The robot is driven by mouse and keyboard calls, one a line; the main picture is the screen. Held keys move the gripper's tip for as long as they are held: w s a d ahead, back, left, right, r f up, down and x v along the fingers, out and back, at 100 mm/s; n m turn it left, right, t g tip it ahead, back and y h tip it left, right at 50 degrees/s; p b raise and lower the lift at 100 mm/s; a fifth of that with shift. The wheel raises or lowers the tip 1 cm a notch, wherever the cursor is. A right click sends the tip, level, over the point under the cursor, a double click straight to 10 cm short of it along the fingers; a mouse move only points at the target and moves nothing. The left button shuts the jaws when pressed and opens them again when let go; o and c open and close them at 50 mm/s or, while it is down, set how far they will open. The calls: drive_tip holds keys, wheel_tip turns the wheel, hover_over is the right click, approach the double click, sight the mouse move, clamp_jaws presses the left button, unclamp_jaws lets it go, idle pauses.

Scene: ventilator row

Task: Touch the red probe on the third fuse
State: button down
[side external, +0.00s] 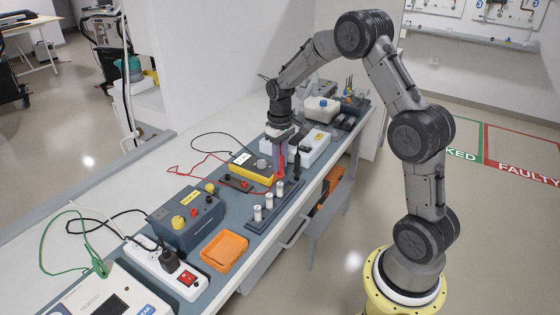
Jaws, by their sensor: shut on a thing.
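My gripper (281,147) points down over the workbench and is shut on the red probe (281,164), which hangs below the fingers. Several white, metal-capped fuses stand in a row on a dark blue strip: a near one (257,213), a middle one (269,200) and a farther one (280,188). The probe's lower end is at the top of the farther fuse in this view; I cannot tell whether they touch. A black probe (297,165) stands upright just right of the red one. The fingertips are small and partly hidden.
A yellow meter (251,167) with red and black leads lies left of the probe. A blue-grey box (186,218), an orange tray (224,251) and a power strip (168,268) are nearer. A white case (309,150) and a jug (321,109) stand behind.

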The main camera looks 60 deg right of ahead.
drive_tip(key=shift+r, duration=3.4)
